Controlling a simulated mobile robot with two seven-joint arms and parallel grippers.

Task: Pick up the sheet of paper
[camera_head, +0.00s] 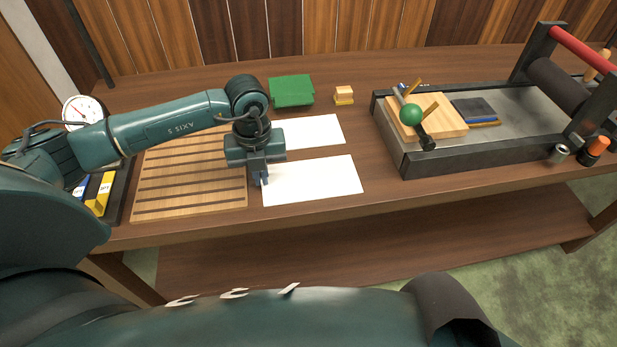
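Two white sheets of paper lie flat on the brown wooden table. The nearer sheet (315,180) is close to the table's front edge, and the farther sheet (315,132) lies just behind it. My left gripper (263,182) points down at the left edge of the nearer sheet. Its fingers overlap that edge in the picture; I cannot tell whether they touch the paper or how far apart they are. The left wrist hides the left part of the farther sheet. My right gripper is not in view.
A slatted wooden rack (190,183) lies left of the sheets. A green block (291,91) and a small wooden stamp (344,96) stand behind them. A press with a dark bed (510,150) fills the right side. A white dial gauge (83,109) is far left.

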